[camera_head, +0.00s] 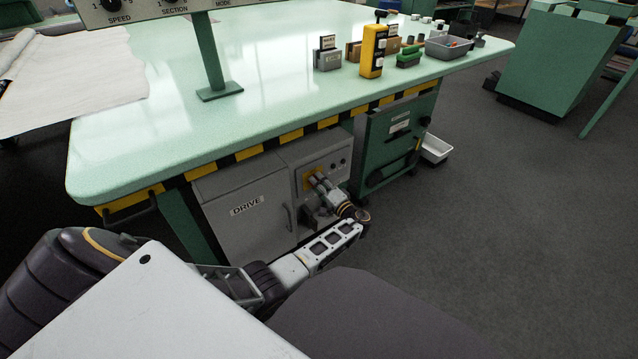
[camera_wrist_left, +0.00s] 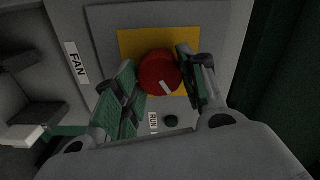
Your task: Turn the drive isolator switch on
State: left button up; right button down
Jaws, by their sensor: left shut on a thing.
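The drive isolator switch is a round red knob (camera_wrist_left: 157,72) with a white mark, set on a yellow plate (camera_wrist_left: 208,32) in the left wrist view. The mark points toward the lower right of that view. My left gripper (camera_wrist_left: 158,75) is shut on the knob, with one green-padded finger on each side. In the head view the yellow plate (camera_head: 308,182) shows on the front of the grey DRIVE cabinet (camera_head: 240,222), with my left gripper (camera_head: 318,185) in front of it. The knob itself is hidden there. My right gripper is not in view.
The cabinet sits under a pale green table (camera_head: 270,90) with a striped edge. A FAN label (camera_wrist_left: 76,62) and a RUN label (camera_wrist_left: 153,123) are near the knob. A green cabinet (camera_head: 395,140) stands to the right. The floor (camera_head: 500,230) farther right is clear.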

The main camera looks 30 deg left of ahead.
pick_arm(q)
jog(key=shift+w+d+m+p, duration=0.1)
jog(key=shift+m+p, duration=0.95)
jog(key=shift+m, duration=1.85)
jog(key=o, duration=1)
jog(key=shift+o, duration=0.2)
jog(key=v, duration=1.2)
